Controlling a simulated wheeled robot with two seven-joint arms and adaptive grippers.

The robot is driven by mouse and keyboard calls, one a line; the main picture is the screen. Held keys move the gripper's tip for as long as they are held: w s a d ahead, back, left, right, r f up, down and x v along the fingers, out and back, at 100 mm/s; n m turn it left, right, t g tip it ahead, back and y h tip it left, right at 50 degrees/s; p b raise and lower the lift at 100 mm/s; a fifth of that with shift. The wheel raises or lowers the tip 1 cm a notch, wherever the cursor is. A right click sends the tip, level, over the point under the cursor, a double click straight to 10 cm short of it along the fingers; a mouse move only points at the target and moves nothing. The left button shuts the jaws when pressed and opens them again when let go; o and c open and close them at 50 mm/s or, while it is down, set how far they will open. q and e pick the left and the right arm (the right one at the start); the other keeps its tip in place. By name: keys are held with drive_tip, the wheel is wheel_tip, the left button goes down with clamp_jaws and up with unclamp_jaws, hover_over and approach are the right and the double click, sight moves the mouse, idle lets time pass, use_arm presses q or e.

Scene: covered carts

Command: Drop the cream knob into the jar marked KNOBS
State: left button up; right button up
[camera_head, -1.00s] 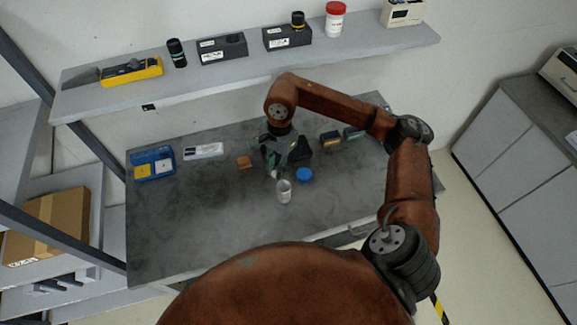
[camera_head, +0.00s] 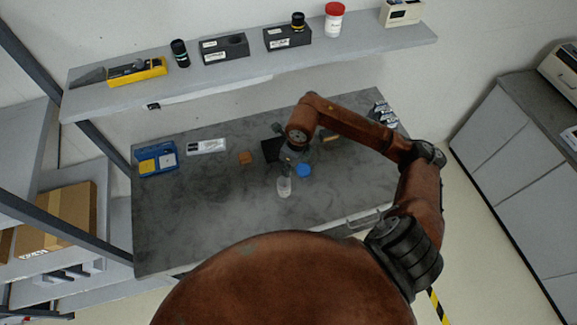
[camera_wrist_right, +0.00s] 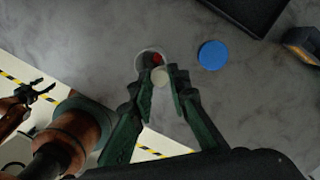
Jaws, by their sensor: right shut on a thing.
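The clear jar (camera_head: 284,187) stands upright on the grey bench with a pale label too small to read. In the right wrist view the jar (camera_wrist_right: 143,58) is seen from above, with something red inside. My right gripper (camera_wrist_right: 162,76) is shut on the cream knob (camera_wrist_right: 160,77), which shows between the green fingertips and overlaps the jar's near rim in the picture. In the head view my right gripper (camera_head: 287,161) is just behind the jar, and the knob is too small to make out. My left gripper (camera_wrist_right: 40,88) hangs far off at the left of the wrist view, its dark fingers apart.
A round blue lid (camera_head: 304,170) lies right of the jar. The front left of the bench is clear.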

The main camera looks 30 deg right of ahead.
use_arm(q)
drive_tip(key=shift+s+f+b, duration=0.9)
drive_tip(key=shift+s+f, duration=0.05)
drive_tip(key=shift+f, duration=0.15)
use_arm(e)
wheel_tip(320, 180, down, 5)
drive_tip(key=shift+r, duration=0.2)
use_arm(q)
drive_tip(key=shift+w, duration=0.25)
use_arm(e)
drive_tip(key=o, duration=0.8)
drive_tip(key=shift+o, duration=0.2)
wheel_tip(320, 180, up, 12)
drive_tip(key=s, duration=0.1)
drive_tip(key=shift+s+d, duration=0.3)
drive_tip(key=shift+d, duration=0.15)
drive_tip(key=shift+f, duration=0.1)
